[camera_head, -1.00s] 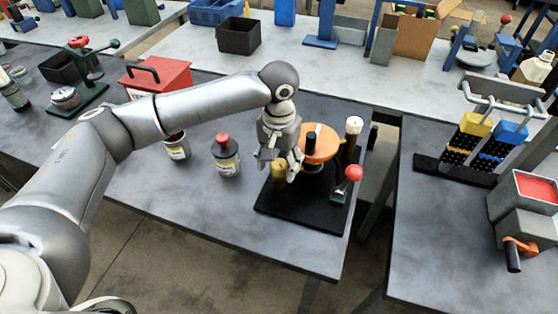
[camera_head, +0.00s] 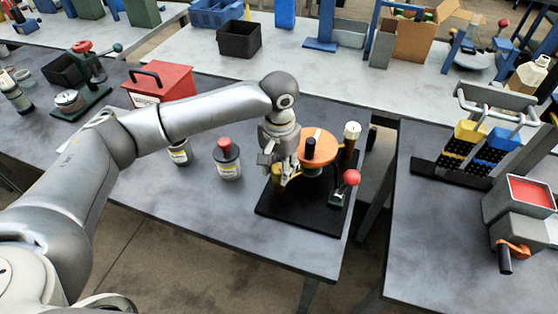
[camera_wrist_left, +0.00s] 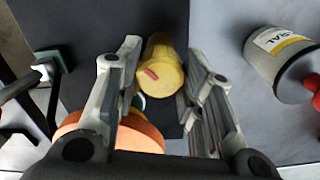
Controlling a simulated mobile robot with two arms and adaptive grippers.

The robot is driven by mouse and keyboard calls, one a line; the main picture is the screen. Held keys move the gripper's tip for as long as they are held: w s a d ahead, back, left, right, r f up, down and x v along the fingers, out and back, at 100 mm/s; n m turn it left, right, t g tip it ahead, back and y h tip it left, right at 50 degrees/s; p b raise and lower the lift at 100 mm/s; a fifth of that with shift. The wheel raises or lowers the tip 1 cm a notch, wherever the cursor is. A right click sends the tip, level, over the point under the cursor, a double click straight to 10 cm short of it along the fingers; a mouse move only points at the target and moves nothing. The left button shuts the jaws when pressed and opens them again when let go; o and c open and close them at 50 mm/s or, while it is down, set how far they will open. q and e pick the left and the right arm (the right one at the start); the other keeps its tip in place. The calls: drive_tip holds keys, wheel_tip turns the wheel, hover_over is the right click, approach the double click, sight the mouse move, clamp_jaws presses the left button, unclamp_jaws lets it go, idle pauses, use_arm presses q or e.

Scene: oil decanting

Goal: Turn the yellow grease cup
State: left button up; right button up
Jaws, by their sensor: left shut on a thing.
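The yellow grease cup (camera_head: 276,182) stands upright at the left side of a black base plate (camera_head: 304,218), beside an orange disc (camera_head: 320,149) with a black knob. In the left wrist view the cup (camera_wrist_left: 160,78) has a round yellow top with a short red mark. My left gripper (camera_head: 280,168) comes down over the cup from above. In the left wrist view its fingers (camera_wrist_left: 158,85) lie on either side of the cup, shut on it. The gripper partly hides the cup in the head view. My right gripper is in neither view.
A labelled can with a red top (camera_head: 227,160) stands left of the base plate. A red-knobbed lever (camera_head: 351,177) and a white-topped post (camera_head: 352,131) stand on the plate's right side. The table's front has free room. A gap separates the right-hand table (camera_head: 418,215).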

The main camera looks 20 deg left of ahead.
sight(280, 167)
use_arm(q)
drive_tip(key=m+p, duration=0.1)
drive_tip(key=p, duration=0.1)
drive_tip(key=m+p, duration=0.2)
drive_tip(key=shift+r, duration=0.3)
drive_tip(key=shift+f+m+p, duration=0.1)
drive_tip(key=shift+m+p, duration=1)
drive_tip(key=shift+p, duration=0.15)
drive_tip(key=shift+f+m+p, duration=0.1)
drive_tip(key=shift+m+p, duration=0.5)
drive_tip(key=shift+m, duration=0.1)
drive_tip(key=o, duration=1)
drive_tip(key=shift+f, duration=0.1)
drive_tip(key=shift+o, duration=0.2)
wheel_tip(280, 167, up, 12)
